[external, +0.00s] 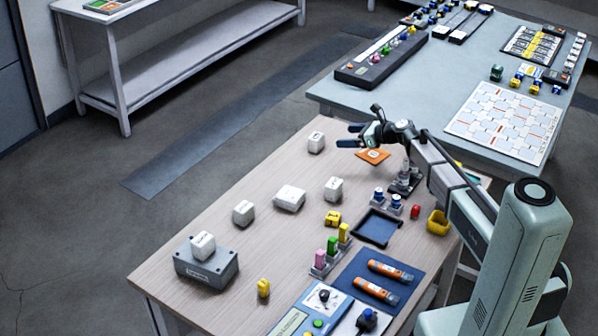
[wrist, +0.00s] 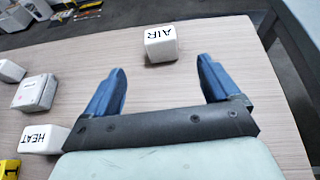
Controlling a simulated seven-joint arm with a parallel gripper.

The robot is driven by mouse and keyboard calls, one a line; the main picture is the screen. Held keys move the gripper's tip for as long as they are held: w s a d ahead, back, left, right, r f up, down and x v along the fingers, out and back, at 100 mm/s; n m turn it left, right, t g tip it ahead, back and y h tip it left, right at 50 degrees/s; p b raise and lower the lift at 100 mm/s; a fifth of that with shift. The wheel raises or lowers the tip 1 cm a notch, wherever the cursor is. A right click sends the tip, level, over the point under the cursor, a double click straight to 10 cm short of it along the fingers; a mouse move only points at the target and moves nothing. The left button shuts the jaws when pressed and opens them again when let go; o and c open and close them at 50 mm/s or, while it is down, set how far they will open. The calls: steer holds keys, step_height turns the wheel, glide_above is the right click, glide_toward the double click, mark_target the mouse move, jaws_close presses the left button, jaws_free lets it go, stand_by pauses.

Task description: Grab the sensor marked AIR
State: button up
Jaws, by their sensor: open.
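The sensor marked AIR is a white block with black lettering. In the wrist view it (wrist: 160,44) stands on the wooden table, ahead of and between my fingertips. In the external view it matches the white block (external: 316,142) near the table's far edge, where its label is too small to read. My gripper (external: 348,136) is just to the right of that block and above the table. In the wrist view my gripper (wrist: 161,68) has its blue fingers wide apart with nothing between them.
A white block marked HEAT (wrist: 38,138) is at lower left in the wrist view. Other white blocks (external: 289,197) stand on the table (external: 180,278), one on a grey box (external: 207,268). The table around the AIR sensor is clear.

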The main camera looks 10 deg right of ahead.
mark_target(319, 137)
steer(key=x, duration=0.8)
steer(key=shift+x, duration=2.75)
steer(key=shift+r, duration=0.1)
steer(key=shift+c, duration=0.3)
steer(key=c, duration=1)
steer(key=shift+r, duration=0.15)
